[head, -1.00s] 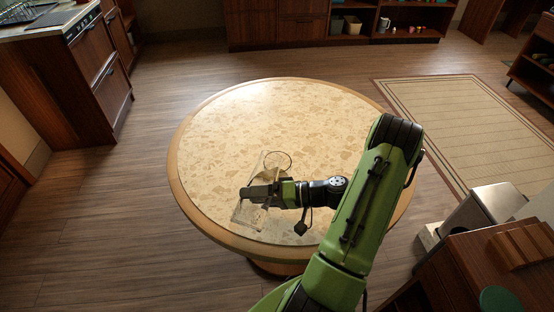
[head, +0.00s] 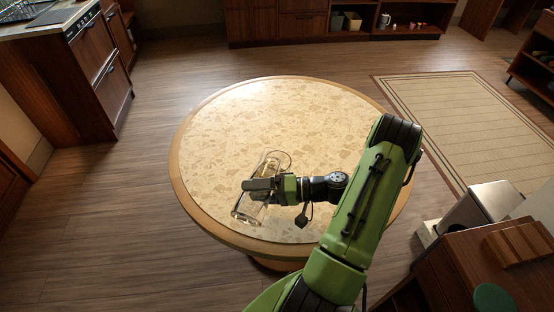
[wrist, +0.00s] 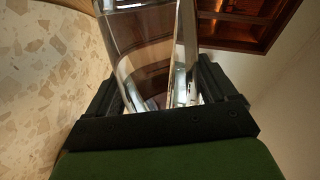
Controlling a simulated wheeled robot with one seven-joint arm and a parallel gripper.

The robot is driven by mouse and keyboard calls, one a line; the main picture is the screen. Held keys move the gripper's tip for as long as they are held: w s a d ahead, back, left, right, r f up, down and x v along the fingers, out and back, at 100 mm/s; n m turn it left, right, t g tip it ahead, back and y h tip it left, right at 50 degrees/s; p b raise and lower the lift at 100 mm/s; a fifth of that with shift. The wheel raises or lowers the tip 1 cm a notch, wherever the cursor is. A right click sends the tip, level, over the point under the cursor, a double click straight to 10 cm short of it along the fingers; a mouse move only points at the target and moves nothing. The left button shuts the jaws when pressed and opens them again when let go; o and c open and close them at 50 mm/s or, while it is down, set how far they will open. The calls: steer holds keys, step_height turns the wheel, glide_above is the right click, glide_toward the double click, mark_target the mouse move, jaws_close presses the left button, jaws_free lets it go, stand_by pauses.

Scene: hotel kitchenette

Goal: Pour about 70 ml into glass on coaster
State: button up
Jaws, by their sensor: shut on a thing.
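My gripper (head: 263,188) is shut on a clear, see-through vessel (head: 246,212) above the near left part of the round table. The vessel is tilted, its wide end toward the lower left and its other end toward the glass. In the wrist view the vessel (wrist: 145,55) sits between the two black fingers. A clear glass (head: 285,157) stands just beyond my gripper, its round rim partly overlapped by the vessel. I cannot tell whether the two touch. The coaster is hidden or too faint to make out. No liquid stream or level can be made out.
The round table (head: 290,105) has a pale stone-patterned top with a wooden rim; its far and right parts are clear. A rug (head: 470,130) lies to the right. A metal bin (head: 482,205) and a wooden cabinet (head: 450,265) stand at the lower right.

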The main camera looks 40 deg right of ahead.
steer(key=shift+a+f+b, duration=0.15)
steer(key=shift+f+b, duration=0.1)
steer(key=shift+b, duration=0.05)
steer(key=shift+d+r+p, duration=0.2)
steer(key=shift+r+p, duration=0.25)
steer(key=shift+p, duration=0.05)
stand_by(0.9)
steer(key=f+b, duration=0.1)
steer(key=f+n+b, duration=0.1)
steer(key=b, duration=0.1)
steer(key=shift+s+a+f+n+h+b, duration=0.1)
steer(key=shift+a+f+n+h+b, duration=0.2)
steer(key=shift+f+b, duration=0.1)
steer(key=shift+d+n+b, duration=0.15)
steer(key=shift+n+b, duration=0.15)
steer(key=shift+n, duration=0.1)
steer(key=shift+d+r+n+h, duration=0.15)
steer(key=shift+r+n+h, duration=0.25)
steer(key=shift+r+h, duration=0.1)
stand_by(0.7)
